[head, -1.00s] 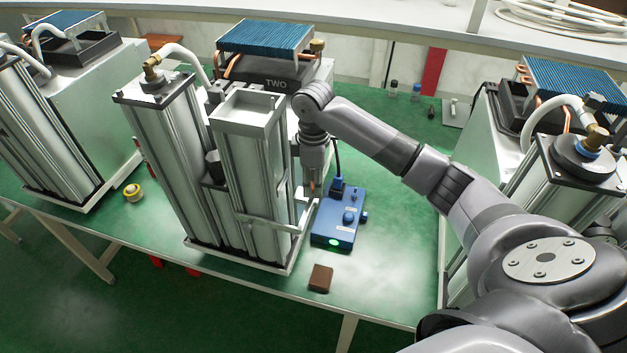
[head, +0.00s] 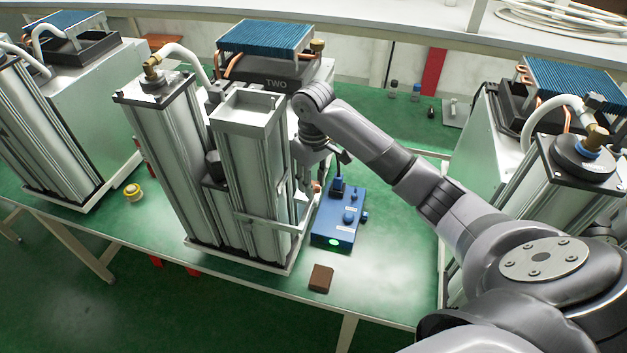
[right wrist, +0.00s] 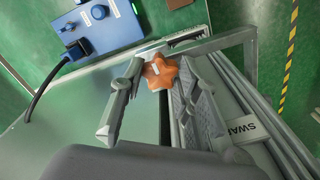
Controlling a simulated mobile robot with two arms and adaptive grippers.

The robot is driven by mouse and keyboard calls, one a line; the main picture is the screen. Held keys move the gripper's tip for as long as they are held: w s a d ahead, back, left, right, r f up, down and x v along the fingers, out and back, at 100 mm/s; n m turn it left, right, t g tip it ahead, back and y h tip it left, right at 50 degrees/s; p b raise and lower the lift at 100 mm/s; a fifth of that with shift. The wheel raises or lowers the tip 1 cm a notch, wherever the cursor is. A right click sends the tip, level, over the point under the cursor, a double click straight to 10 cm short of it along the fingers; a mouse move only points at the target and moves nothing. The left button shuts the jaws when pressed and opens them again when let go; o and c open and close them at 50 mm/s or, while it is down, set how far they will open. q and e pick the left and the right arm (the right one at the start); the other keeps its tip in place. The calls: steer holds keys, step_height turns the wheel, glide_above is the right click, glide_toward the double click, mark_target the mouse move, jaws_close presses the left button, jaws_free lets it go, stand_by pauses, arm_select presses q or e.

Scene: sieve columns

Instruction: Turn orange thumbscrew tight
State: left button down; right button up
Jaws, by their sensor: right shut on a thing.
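The orange thumbscrew (right wrist: 160,72) is a star-shaped knob at the side of the middle sieve column unit (head: 247,160). In the right wrist view it sits between the two fingers of my right gripper (right wrist: 158,78), which is shut on it. In the head view the right gripper (head: 311,186) is low at the right side of the column unit, and only a small bit of the thumbscrew (head: 317,187) shows. My left gripper is in neither view.
A blue control box (head: 339,220) with a lit green spot stands close to the right of the gripper; it also shows in the right wrist view (right wrist: 98,25). A brown block (head: 321,278) lies near the table's front edge. Another column unit (head: 545,180) stands at the right.

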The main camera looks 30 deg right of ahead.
mark_target(314, 184)
steer(key=shift+w+d+r+m, duration=0.1)
steer(key=shift+r+m, duration=0.05)
steer(key=shift+m, duration=0.25)
steer(key=o, duration=1.2)
steer(key=shift+c, duration=0.2)
step_height(314, 184, up, 12)
steer(key=shift+f, duration=0.2)
stand_by(0.3)
